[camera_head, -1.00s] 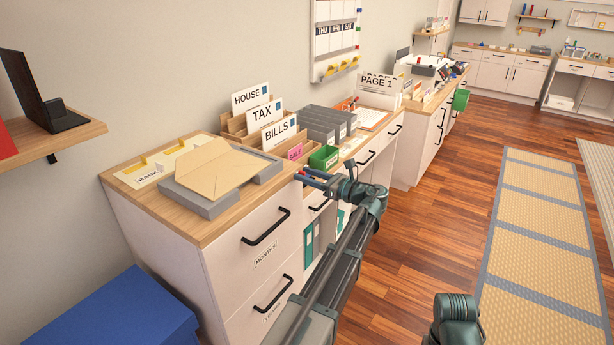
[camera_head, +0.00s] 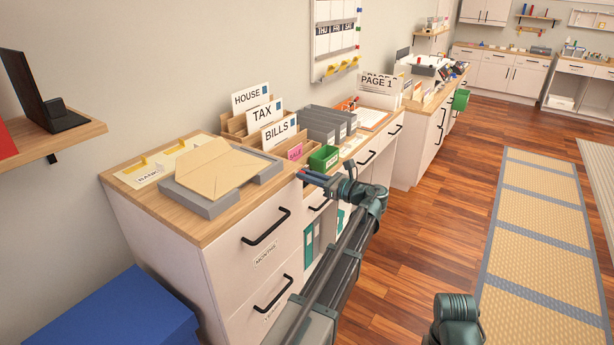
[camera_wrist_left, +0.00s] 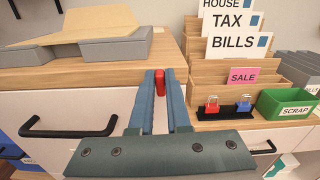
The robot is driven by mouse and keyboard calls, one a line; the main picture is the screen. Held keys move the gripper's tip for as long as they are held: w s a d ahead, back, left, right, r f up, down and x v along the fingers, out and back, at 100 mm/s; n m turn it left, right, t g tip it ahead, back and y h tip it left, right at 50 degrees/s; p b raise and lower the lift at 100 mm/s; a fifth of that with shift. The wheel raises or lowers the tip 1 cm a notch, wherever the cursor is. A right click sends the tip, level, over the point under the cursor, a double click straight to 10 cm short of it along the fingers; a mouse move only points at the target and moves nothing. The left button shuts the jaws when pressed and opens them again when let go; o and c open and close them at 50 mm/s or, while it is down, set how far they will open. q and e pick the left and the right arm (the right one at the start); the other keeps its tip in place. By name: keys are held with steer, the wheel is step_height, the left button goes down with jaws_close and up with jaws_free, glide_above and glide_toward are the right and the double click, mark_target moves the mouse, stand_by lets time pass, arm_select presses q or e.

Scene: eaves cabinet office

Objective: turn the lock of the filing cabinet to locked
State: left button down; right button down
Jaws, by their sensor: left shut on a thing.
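The white filing cabinet (camera_head: 225,265) stands at the left under a wooden top, with two labelled drawers and black handles. My left gripper (camera_head: 304,174) is at the cabinet's upper right front edge. In the left wrist view its blue-grey fingers (camera_wrist_left: 160,85) are shut on a small red piece (camera_wrist_left: 159,82). The red piece is at the front edge of the wooden top. I cannot tell whether it is the lock's knob or a key in it. The lock face and its marking are hidden behind the fingers.
On the tops are a grey tray with an envelope (camera_head: 215,172), upright sorters, a small rack (camera_wrist_left: 229,111) with red and blue padlock-shaped items, and a green scrap box (camera_wrist_left: 288,104). A blue box (camera_head: 125,312) stands at the lower left.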

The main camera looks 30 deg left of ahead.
arm_select(q)
steer(key=shift+s+f+n+b, duration=0.15)
steer(key=shift+n, duration=2.7)
steer(key=shift+s+f+n+b, duration=0.1)
steer(key=shift+f+n, duration=0.05)
steer(key=shift+n, duration=2.75)
steer(key=shift+s+f+n+b, duration=0.15)
steer(key=shift+n, duration=2.7)
steer(key=c, duration=0.9)
jaws_free()
steer(key=shift+d, duration=0.1)
steer(key=d, duration=0.9)
steer(key=s+d, duration=0.1)
steer(key=d, duration=0.3)
steer(key=shift+d, duration=0.3)
